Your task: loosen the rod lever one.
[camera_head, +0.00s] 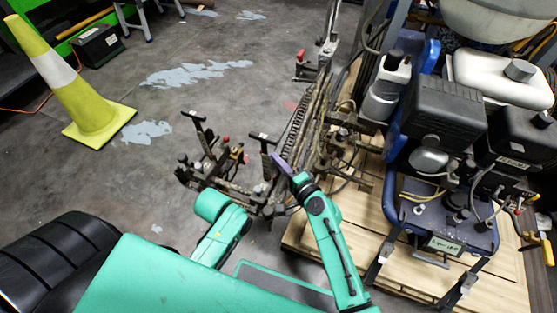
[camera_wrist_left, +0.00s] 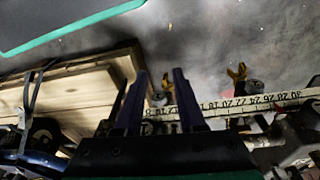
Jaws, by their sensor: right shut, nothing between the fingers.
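The line striper's rod assembly (camera_head: 217,165) stands left of the machine, with black T-handled levers (camera_head: 195,118) and (camera_head: 263,138) and small red knobs. I cannot tell which one is rod lever one. My right gripper (camera_head: 279,162) is shut and empty, its purple fingers close to the right T-handle; contact is unclear. My left forearm reaches toward the lower rods, and its gripper is not clear in the head view. In the left wrist view, my left gripper (camera_wrist_left: 160,72) has its fingers apart, with a numbered scale (camera_wrist_left: 240,103) and yellow-topped fittings (camera_wrist_left: 237,75) beyond them.
The striper's engine and blue frame (camera_head: 430,190) stand on a wooden pallet (camera_head: 490,290) at the right. A yellow cone (camera_head: 75,85) stands at the upper left. The grey floor between the cone and the rods is clear, with pale paint patches (camera_head: 190,75).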

